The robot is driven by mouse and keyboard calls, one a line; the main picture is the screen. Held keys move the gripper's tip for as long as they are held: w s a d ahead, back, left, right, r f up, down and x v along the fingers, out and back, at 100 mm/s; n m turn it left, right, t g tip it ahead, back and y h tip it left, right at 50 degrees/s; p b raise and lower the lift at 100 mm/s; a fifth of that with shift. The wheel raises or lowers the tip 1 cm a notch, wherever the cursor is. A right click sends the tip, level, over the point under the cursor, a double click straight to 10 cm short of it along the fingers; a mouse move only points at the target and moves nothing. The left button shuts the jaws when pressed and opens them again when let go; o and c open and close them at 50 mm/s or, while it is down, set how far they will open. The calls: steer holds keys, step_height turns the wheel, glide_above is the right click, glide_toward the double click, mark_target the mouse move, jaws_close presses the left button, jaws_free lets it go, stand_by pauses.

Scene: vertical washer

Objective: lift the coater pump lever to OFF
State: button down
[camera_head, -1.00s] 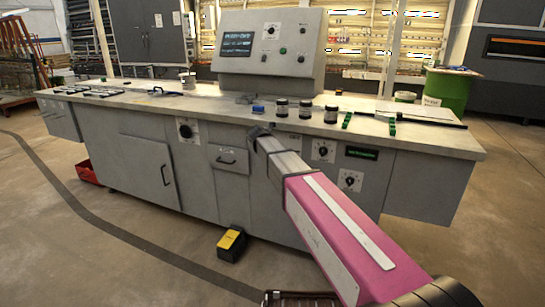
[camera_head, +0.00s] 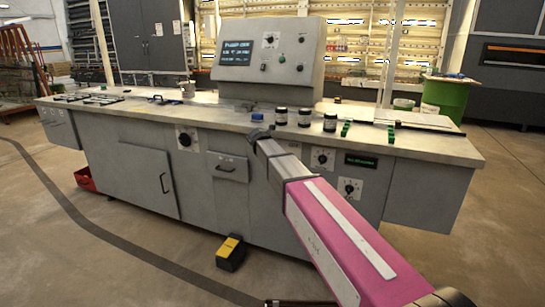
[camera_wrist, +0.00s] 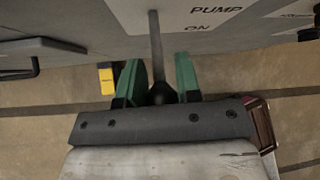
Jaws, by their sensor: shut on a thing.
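In the wrist view, the pump lever (camera_wrist: 156,45) is a thin grey rod that ends in a dark knob. The knob sits between the green-padded fingers of my gripper (camera_wrist: 160,92), which is shut on it. A white label (camera_wrist: 215,16) on the panel beside the rod reads "PUMP" and "ON". The OFF marking is not visible. In the head view, my gripper (camera_head: 258,133) is at the front edge of the grey console (camera_head: 130,165), and my arm hides the lever there.
Dark jars (camera_head: 305,117) stand on the countertop. A yellow-black foot pedal (camera_head: 230,252) is on the floor. The floor in front is otherwise open.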

steer(key=shift+w, duration=0.1)
steer(key=c, duration=0.9)
jaws_free()
steer(key=shift+r, duration=0.1)
steer(key=v, duration=1)
steer(key=shift+s+r, duration=0.2)
steer(key=shift+r, duration=0.05)
steer(key=shift+a, duration=0.1)
